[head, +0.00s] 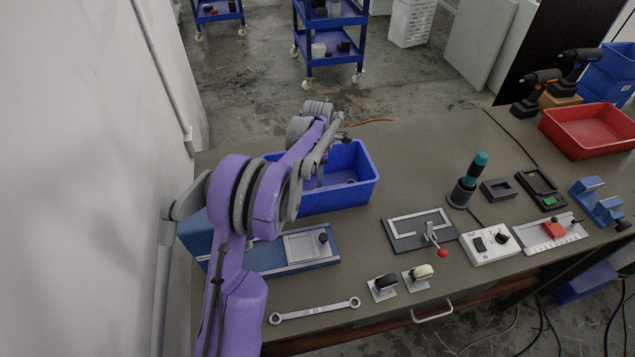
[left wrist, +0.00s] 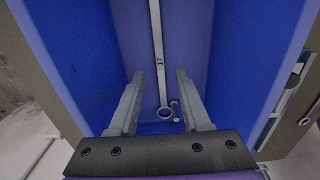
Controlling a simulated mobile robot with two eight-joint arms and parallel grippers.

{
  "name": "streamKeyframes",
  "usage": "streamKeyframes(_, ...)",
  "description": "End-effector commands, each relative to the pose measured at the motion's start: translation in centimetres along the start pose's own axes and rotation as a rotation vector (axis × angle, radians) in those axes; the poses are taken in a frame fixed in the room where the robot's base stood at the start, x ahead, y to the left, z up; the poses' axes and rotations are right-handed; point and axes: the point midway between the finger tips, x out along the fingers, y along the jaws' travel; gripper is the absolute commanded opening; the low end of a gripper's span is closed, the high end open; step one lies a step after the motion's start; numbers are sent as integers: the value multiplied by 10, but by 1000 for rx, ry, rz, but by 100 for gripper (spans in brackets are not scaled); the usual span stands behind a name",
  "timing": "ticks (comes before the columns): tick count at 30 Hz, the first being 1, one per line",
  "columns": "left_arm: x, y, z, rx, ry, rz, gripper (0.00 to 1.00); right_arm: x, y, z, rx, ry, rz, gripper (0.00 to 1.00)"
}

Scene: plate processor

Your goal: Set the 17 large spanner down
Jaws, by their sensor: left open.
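The large spanner (left wrist: 159,62), marked 17, lies inside the blue bin (head: 340,199). In the left wrist view its shaft runs up between the fingers and its ring end is at the bottom, against the blue bin's interior (left wrist: 90,60). My left gripper (left wrist: 160,76) is open, with one finger on each side of the spanner and neither seen touching it. In the head view my left arm reaches over the bin, and its wrist hides much of the gripper and the spanner. My right gripper is in neither view.
Another spanner (head: 315,311) lies at the table's front left. A blue-based fixture (head: 290,252) stands in front of the bin. A dark plate with a red-knobbed lever (head: 418,230) and a white switch box (head: 489,244) are to the right.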

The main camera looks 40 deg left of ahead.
Motion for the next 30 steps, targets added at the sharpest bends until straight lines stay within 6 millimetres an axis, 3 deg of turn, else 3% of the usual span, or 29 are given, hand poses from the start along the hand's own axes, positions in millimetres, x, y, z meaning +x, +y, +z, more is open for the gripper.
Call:
streamKeyframes(3,-28,0,0,0,0,0,48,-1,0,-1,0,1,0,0)
streamKeyframes(9,-61,0,0,0,0,0,48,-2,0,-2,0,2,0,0)
streamKeyframes(19,-79,-9,3,55,-5,9,48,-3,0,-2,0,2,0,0)
streamKeyframes(23,-96,-45,12,283,-20,49,48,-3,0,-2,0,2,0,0)
streamKeyframes(30,-123,-157,14,999,-28,192,48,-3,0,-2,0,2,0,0)
